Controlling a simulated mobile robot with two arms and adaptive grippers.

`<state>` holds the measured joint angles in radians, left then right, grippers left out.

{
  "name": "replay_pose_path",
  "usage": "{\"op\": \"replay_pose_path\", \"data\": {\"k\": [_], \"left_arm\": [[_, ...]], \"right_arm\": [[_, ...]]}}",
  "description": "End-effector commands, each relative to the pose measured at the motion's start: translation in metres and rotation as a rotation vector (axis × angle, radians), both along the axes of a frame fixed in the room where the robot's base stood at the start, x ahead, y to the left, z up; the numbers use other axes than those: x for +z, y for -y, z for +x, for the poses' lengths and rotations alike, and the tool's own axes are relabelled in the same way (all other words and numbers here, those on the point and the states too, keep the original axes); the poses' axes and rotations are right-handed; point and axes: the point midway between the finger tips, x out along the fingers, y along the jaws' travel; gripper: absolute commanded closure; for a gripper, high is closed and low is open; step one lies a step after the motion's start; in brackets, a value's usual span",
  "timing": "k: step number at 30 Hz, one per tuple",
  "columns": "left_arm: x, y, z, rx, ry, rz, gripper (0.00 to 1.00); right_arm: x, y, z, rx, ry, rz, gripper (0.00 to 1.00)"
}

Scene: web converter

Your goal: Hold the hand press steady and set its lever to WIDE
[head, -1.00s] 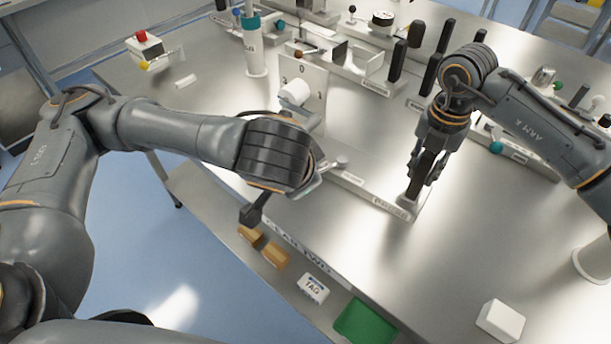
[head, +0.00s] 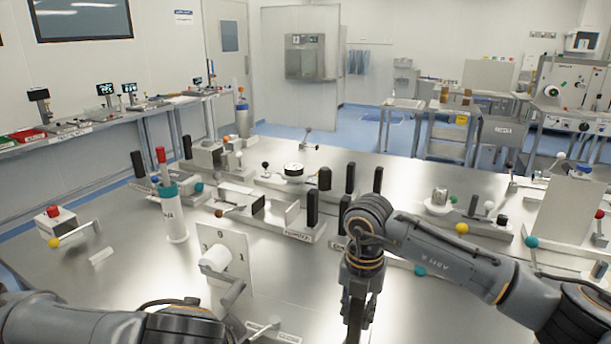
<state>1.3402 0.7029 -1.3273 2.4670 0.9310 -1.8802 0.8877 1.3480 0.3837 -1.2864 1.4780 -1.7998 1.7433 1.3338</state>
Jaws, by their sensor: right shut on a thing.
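A device with an upright white panel (head: 224,250), a white roller (head: 215,258) and a grey lever arm (head: 230,296) stands at the lower middle; I take it to be the hand press. Marks show on its panel, but WIDE cannot be read. Its low base (head: 272,331) runs toward the bottom edge and is cut off. My right gripper (head: 357,318) points down at the bottom edge, shut on the dark upright handle at the base's right end. My left arm's wrist is at the lower left, left of the panel; its gripper is out of frame.
A teal-collared white post (head: 173,215) and a red-button box (head: 54,225) stand to the left. Fixtures with black upright handles (head: 312,212) stand behind my right wrist. A white panel fixture (head: 566,224) is at the right.

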Motion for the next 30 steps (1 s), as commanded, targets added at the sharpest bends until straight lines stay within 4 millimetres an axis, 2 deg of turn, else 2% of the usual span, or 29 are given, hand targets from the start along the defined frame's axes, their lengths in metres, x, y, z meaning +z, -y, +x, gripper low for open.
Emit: {"op": "replay_pose_path", "data": {"k": [1, 10, 11, 14, 15, 25, 30], "left_arm": [[-0.001, 0.0, 0.0, 0.0, 0.0, 0.0, 1.0], [0.0, 0.0, 0.0, 0.0, 0.0, 0.0, 1.0], [0.0, 0.0, 0.0, 0.0, 0.0, 0.0, 1.0], [0.0, 0.0, 0.0, 0.0, 0.0, 0.0, 1.0], [0.0, 0.0, 0.0, 0.0, 0.0, 0.0, 1.0], [0.0, 0.0, 0.0, 0.0, 0.0, 0.0, 1.0], [0.0, 0.0, 0.0, 0.0, 0.0, 0.0, 1.0]], "right_arm": [[-0.005, 0.002, -0.003, 0.0, -0.013, -0.009, 1.0], [-0.002, 0.002, -0.002, 0.0, -0.012, -0.008, 1.0], [-0.002, 0.002, -0.002, 0.0, -0.012, -0.008, 0.74], [-0.001, 0.002, -0.002, 0.0, -0.009, -0.007, 0.54], [-0.001, 0.002, -0.002, 0.0, -0.008, -0.006, 0.5], [0.004, 0.001, -0.001, 0.0, -0.003, -0.002, 0.5], [0.026, 0.001, 0.0, 0.0, -0.001, -0.002, 0.5]]}}
